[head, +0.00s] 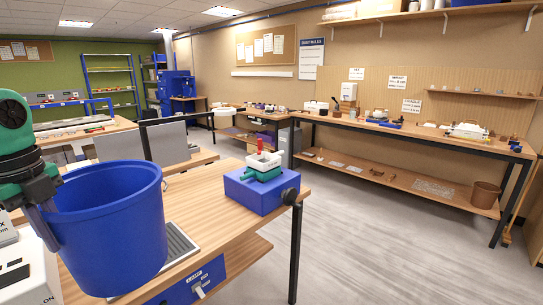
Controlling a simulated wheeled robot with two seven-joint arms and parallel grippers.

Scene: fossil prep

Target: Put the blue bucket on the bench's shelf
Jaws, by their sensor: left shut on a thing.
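The large blue bucket (115,235) is in the front left of the head view, upright and in the air in front of the near wooden bench (205,205). My left gripper (45,212) is shut on the bucket's left rim. The bucket looks empty, but its bottom inside is hidden. The long bench (430,138) along the right wall has a low wooden shelf (395,182) under its top. A brown bucket (485,195) and several small things lie on that shelf, with bare wood between them. My right gripper is not in view.
A blue box (262,190) with a green and white device on top stands at the near bench's right corner. A grey ridged mat (180,245) lies partly behind the bucket. Grey floor (340,240) is clear between the two benches. Another low shelf (235,265) shows under the near bench.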

